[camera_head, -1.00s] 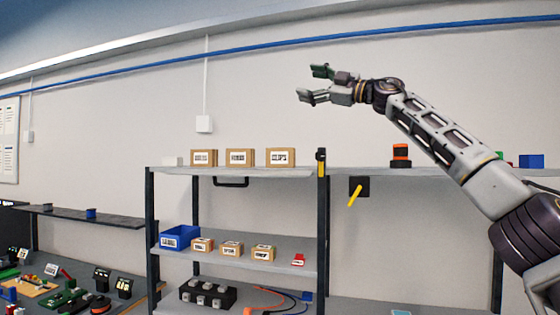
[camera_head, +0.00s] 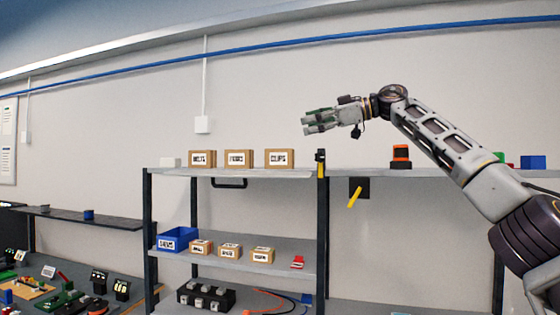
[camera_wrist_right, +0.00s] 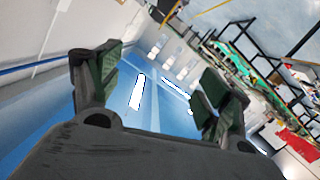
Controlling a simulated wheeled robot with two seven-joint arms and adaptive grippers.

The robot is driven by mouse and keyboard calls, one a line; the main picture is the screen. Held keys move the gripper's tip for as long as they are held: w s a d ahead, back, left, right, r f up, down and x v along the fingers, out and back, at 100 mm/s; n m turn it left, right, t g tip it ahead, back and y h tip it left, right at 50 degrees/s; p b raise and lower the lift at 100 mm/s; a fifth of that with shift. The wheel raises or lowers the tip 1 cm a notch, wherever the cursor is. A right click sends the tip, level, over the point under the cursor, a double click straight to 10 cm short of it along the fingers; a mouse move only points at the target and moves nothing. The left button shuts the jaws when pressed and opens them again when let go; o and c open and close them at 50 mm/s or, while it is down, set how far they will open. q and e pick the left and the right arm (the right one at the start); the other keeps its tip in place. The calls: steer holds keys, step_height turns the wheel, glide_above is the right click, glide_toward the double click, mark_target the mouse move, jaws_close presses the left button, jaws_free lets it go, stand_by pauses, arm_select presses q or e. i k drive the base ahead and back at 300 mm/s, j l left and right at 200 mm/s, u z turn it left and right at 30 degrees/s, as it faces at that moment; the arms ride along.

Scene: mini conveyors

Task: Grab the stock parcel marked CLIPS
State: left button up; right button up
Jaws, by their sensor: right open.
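The parcel marked CLIPS (camera_head: 280,158) is a brown box with a white label. It stands on the top shelf as the rightmost of a row of three similar boxes. My right gripper (camera_head: 312,122) is open and empty in the air, above and slightly right of this box and apart from it. In the right wrist view its two dark green finger pads (camera_wrist_right: 160,85) are spread wide with nothing between them. The parcel cannot be made out in the right wrist view. My left gripper is not in view.
Two similar boxes (camera_head: 202,158) (camera_head: 238,158) stand left of the CLIPS parcel. A yellow-and-black tool (camera_head: 320,163) hangs at the shelf post close to its right. Lower, a blue bin (camera_head: 177,239) and small boxes (camera_head: 231,251) fill the middle shelf.

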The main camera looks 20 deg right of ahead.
mark_target(275, 159)
steer(key=i+l, duration=0.3)
steer(key=i, duration=0.15)
steer(key=i+l, duration=0.35)
steer(key=i, duration=0.05)
